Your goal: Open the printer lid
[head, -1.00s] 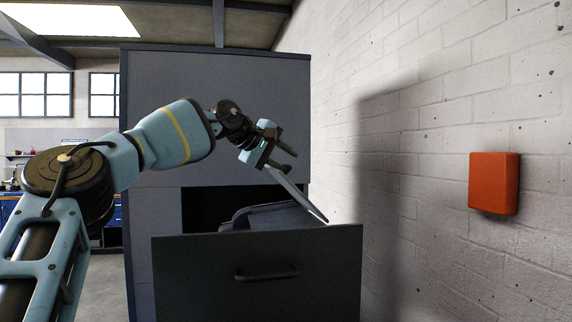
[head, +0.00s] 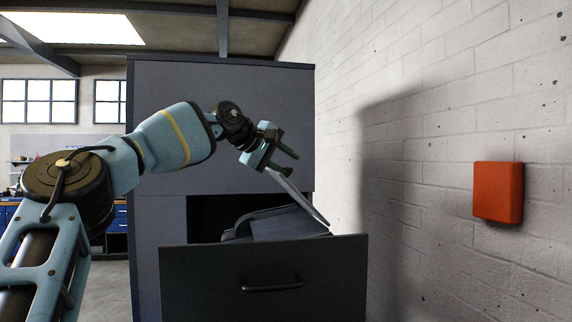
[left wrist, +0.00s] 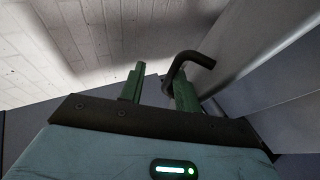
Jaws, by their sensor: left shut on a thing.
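The printer (head: 255,226) sits in the pulled-out drawer of a grey cabinet, largely hidden behind the drawer front. Its lid (head: 301,197) stands raised and steeply tilted, seen almost edge-on in the head view. My left gripper (head: 291,165) is at the lid's upper end. In the left wrist view, a dark bent handle (left wrist: 190,57) reaches down to the green fingers of my left gripper (left wrist: 159,75), which are shut on it with a gap between them. The exact contact is partly hidden. My right gripper is in neither view.
The grey cabinet (head: 220,120) stands behind the drawer front (head: 262,285), which has a bar handle. A white brick wall (head: 430,150) with an orange box (head: 498,192) runs along the right. Clear floor shows at the lower left.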

